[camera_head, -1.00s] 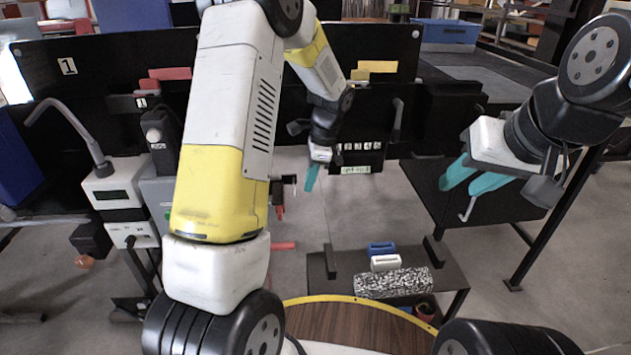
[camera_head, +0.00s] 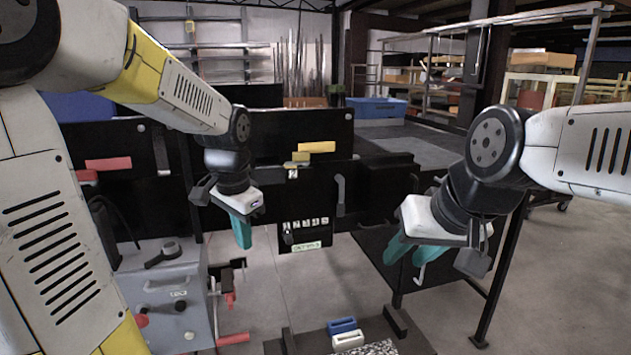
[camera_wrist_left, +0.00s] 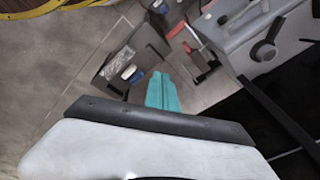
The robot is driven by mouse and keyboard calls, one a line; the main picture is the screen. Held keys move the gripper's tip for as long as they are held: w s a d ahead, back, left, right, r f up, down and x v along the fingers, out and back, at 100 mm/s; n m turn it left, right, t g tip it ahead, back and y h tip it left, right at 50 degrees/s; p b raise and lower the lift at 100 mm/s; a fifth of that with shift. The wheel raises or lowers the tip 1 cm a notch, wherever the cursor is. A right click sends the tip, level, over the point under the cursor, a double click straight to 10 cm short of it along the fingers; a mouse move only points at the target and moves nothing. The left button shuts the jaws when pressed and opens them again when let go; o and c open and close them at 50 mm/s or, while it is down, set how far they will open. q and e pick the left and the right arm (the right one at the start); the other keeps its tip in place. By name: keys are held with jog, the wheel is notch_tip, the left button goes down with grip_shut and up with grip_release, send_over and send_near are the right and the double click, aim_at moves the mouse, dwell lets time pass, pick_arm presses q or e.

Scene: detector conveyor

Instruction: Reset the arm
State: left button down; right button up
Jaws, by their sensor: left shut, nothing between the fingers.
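My left arm comes in from the left, and its gripper (camera_head: 242,240) hangs in front of the black panels at the middle left. Its teal fingers point down, close together, with nothing between them. In the left wrist view the same shut teal fingers (camera_wrist_left: 162,92) show above the floor, away from any object. My right gripper (camera_head: 405,266) hangs at the right, pointing down to the left. Its two teal fingers are apart and nothing is visible between them.
A grey box (camera_head: 168,290) with a black handle stands at lower left. A blue block (camera_head: 342,326) and a white block (camera_head: 348,340) sit on a low dark stand at bottom centre. A black table (camera_head: 445,275) is behind my right gripper. Grey floor lies between.

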pick_arm(q)
jog(key=s+r+n+t+h, duration=0.1)
jog(key=s+r+n+t, duration=0.1)
jog(key=s, duration=0.5)
jog(key=s+d+r+n+t+h, duration=0.1)
jog(key=s+r+n+t, duration=0.1)
jog(key=s+n, duration=0.3)
jog(key=shift+s+d+r, duration=0.15)
jog(key=shift+s+r, duration=0.7)
jog(key=shift+s, duration=0.1)
